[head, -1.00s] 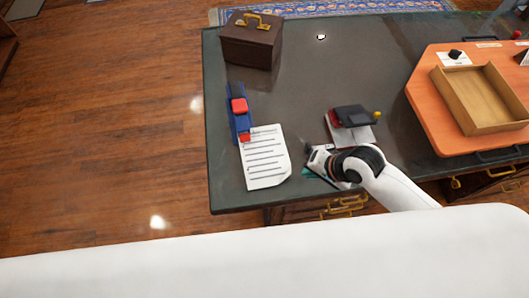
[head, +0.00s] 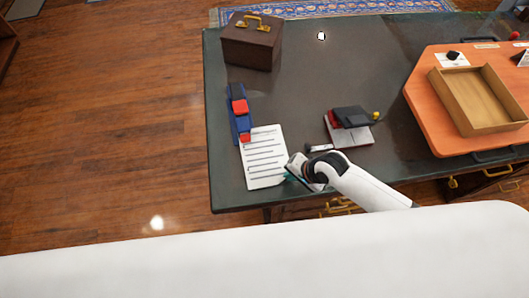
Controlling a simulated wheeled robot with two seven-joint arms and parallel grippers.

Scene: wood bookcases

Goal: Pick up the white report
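The white report (head: 263,150), a sheet with dark printed lines, lies flat near the left front of the dark desk (head: 300,85). My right gripper (head: 289,175) is at the lower right edge of the report, with its teal-tipped end pointing left. It overlaps the edge in the picture; I cannot tell whether it touches the sheet. The fingers are small and partly hidden by the hand, so whether they are open or shut is unclear. My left gripper is not in view.
A blue and red stapler-like object (head: 239,107) touches the report's top. A black punch-like object (head: 350,117) sits on white paper to the right. A brown case (head: 252,42) stands behind. An orange board (head: 425,100) holds a wooden tray (head: 447,100). The desk's middle is clear.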

